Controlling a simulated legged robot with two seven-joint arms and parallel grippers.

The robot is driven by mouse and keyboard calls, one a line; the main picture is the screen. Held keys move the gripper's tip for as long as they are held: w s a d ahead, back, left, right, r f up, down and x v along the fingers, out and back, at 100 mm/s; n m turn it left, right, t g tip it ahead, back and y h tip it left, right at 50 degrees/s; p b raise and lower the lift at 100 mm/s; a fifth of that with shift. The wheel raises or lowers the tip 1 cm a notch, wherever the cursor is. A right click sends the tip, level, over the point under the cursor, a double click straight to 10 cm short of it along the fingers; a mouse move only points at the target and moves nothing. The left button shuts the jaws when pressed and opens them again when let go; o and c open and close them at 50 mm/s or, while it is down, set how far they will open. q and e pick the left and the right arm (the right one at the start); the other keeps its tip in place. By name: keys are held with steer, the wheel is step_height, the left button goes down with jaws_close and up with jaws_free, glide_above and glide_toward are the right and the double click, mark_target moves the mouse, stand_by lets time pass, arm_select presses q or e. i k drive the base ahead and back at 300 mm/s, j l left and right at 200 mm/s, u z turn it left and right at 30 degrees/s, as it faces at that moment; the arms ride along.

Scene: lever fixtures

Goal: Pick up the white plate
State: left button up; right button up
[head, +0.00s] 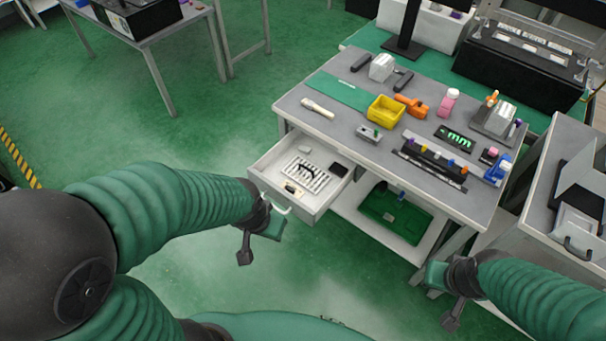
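A white slotted, rack-like piece (305,176) lies in the open drawer (262,172) of the workbench. It is the most plate-like white thing I see, but I cannot tell for sure that it is the white plate. My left gripper (270,228) is just in front of the drawer, beside its pale handle (279,208). I cannot tell whether it touches the handle, and its fingers are too small to read. My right gripper (436,275) is low in front of the bench's right part, away from the drawer. Its finger opening is also unclear.
The drawer also holds a black box (325,170) and a small white item (304,150). The bench top (345,150) carries a yellow bin (385,109), an orange tool (411,105) and several fixtures. A green tray (396,213) is on the lower shelf.

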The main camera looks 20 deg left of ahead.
mark_target(293, 173)
steer(key=i+j+u, duration=0.25)
steer(key=i+j, duration=0.3)
steer(key=i+j+u, duration=0.2)
steer(key=i+j, duration=0.25)
steer(key=i, duration=0.15)
